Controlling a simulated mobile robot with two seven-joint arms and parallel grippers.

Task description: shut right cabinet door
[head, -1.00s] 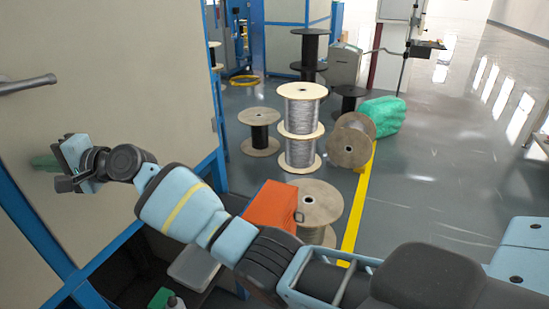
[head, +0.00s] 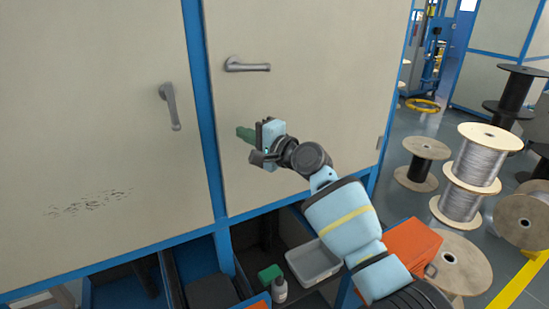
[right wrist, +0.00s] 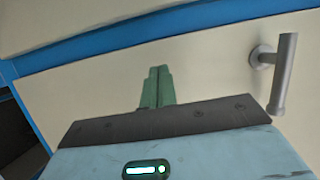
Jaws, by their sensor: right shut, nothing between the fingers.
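The right cabinet door (head: 310,110) is a beige panel that looks flush in its blue frame. Its lever handle (head: 247,66) lies horizontal near the top left of the panel; it also shows in the right wrist view (right wrist: 280,75). My right gripper (head: 244,134) comes in from the right, below the handle, with its green fingers pointing at the door. In the right wrist view the fingers (right wrist: 157,86) are together and empty. I cannot tell whether their tips touch the panel. My left gripper is out of view.
The left cabinet door (head: 100,120) has a handle (head: 170,106) hanging vertical. Below is an open shelf with a grey bin (head: 313,262) and a bottle (head: 279,290). An orange box (head: 411,247) and several cable spools (head: 468,172) stand to the right.

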